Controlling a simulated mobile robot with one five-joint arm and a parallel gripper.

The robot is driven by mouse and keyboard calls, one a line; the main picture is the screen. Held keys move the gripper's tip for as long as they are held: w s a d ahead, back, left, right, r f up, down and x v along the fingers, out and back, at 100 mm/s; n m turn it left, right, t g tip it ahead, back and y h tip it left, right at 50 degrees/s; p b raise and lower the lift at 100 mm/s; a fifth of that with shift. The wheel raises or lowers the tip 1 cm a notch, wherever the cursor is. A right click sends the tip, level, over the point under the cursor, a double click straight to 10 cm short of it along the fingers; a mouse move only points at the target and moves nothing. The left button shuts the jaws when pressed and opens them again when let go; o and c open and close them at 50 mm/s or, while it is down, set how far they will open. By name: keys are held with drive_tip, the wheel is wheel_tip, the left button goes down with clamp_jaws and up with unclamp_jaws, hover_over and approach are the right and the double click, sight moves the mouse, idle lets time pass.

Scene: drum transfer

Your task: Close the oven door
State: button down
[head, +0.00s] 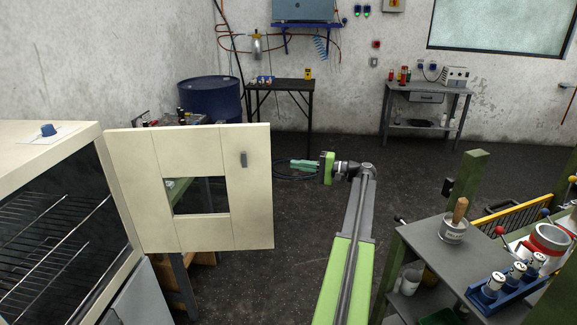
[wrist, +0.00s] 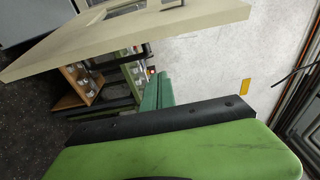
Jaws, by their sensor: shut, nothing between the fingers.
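The oven (head: 50,148) stands at the left, cream with wire racks inside its open front. Its cream door (head: 250,215) stands wide open, hinged at the oven's right side. The door has a small window and a grey handle (head: 243,159) near its free edge. My gripper (head: 303,165) is just right of that free edge, about handle height, with its teal fingers pointing left. In the wrist view the shut fingers (wrist: 157,91) are empty, and the door (wrist: 120,42) spans the upper left. Whether the fingers touch the door I cannot tell.
A grey workbench (head: 425,245) with a pot and several canisters stands at the right. A blue drum (head: 210,98) and a dark table (head: 280,85) are behind the door. A grey shelf table (head: 425,125) is at the back wall.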

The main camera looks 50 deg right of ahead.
drive_tip(key=x, duration=0.9)
drive_tip(key=s+a, duration=0.2)
drive_tip(key=s, duration=0.1)
drive_tip(key=shift+s+a, duration=0.15)
drive_tip(key=shift+a, duration=0.05)
